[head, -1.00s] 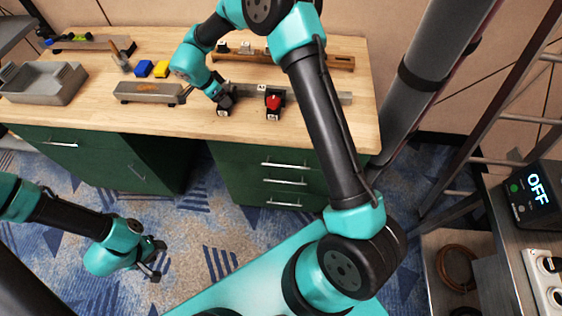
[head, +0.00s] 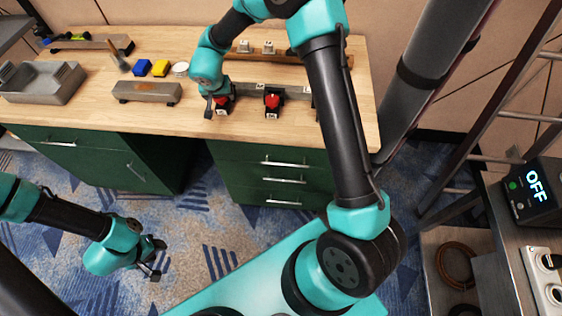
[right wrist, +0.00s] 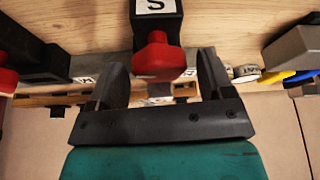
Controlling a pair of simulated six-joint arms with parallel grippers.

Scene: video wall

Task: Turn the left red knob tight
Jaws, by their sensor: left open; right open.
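The left red knob (head: 223,102) sits on a small dark block near the table's front edge. In the right wrist view this red knob (right wrist: 158,57) shows between the fingers, on a black block with a white label reading S. My right gripper (right wrist: 162,78) is open around or just short of it; contact cannot be told. In the head view my right gripper (head: 211,104) is at the left knob, partly hiding its block. A second red knob (head: 272,99) stands to the right. My left gripper (head: 154,261) is open and empty, low over the floor.
The wooden tabletop (head: 170,122) is bare in front of the knobs. A wooden rail (head: 298,58) lies behind. A box reading OFF (head: 535,190) stands at the right.

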